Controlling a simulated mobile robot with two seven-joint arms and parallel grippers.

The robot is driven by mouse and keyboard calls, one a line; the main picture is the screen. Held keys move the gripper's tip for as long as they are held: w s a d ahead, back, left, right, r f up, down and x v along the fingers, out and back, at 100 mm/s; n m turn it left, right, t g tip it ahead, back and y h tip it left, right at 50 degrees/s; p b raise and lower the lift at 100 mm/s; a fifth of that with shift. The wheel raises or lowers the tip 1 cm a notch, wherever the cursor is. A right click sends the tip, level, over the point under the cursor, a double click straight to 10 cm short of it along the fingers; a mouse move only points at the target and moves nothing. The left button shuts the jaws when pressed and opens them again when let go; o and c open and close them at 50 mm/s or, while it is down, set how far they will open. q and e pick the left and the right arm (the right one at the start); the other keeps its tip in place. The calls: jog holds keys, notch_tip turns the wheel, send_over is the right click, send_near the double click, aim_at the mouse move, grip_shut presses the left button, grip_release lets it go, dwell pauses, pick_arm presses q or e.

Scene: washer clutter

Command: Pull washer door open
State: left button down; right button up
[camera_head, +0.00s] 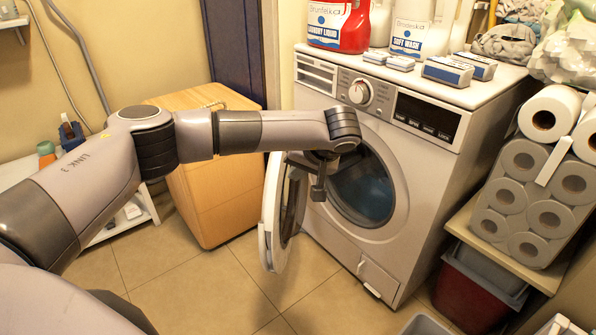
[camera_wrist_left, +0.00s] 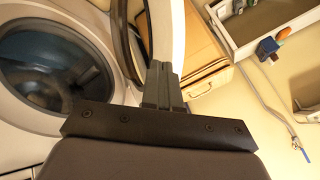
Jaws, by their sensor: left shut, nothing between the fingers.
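The white washer (camera_head: 400,205) stands right of centre. Its round door (camera_head: 270,205) is swung partly open to the left, and the dark drum opening (camera_head: 372,195) shows. My left gripper (camera_head: 318,193) points down between the door and the opening, on the door's inner side. Its fingers are shut with nothing between them. In the left wrist view the shut fingers (camera_wrist_left: 160,82) overlap the door's pale rim (camera_wrist_left: 168,30); I cannot tell if they touch it. The drum opening (camera_wrist_left: 55,68) is at left there. My left wrist hides the door's upper part in the head view. My right gripper is not in view.
A wooden cabinet (camera_head: 205,180) stands left of the door. Detergent bottles (camera_head: 340,22) and small boxes (camera_head: 447,71) sit on the washer top. Toilet rolls (camera_head: 525,205) and a dark red bin (camera_head: 470,290) are at right. Tiled floor (camera_head: 215,295) before the door is clear.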

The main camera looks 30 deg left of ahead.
aim_at(269, 180)
pick_arm(q)
jog(key=a+f, duration=0.1)
jog(key=a, duration=0.1)
jog(key=a+f+b, duration=0.1)
jog(key=a+f, duration=0.1)
jog(key=a+f+b, duration=0.1)
jog(key=a, duration=0.1)
jog(key=shift+w+a+f, duration=0.3)
jog(key=shift+a+f, duration=0.05)
jog(key=shift+f, duration=0.05)
jog(key=shift+a, duration=0.15)
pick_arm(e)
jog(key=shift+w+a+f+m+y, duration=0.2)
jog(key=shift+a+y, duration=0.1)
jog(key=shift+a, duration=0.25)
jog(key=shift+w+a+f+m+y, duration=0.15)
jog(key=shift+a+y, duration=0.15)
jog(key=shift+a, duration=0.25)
pick_arm(q)
jog(key=shift+s, duration=0.1)
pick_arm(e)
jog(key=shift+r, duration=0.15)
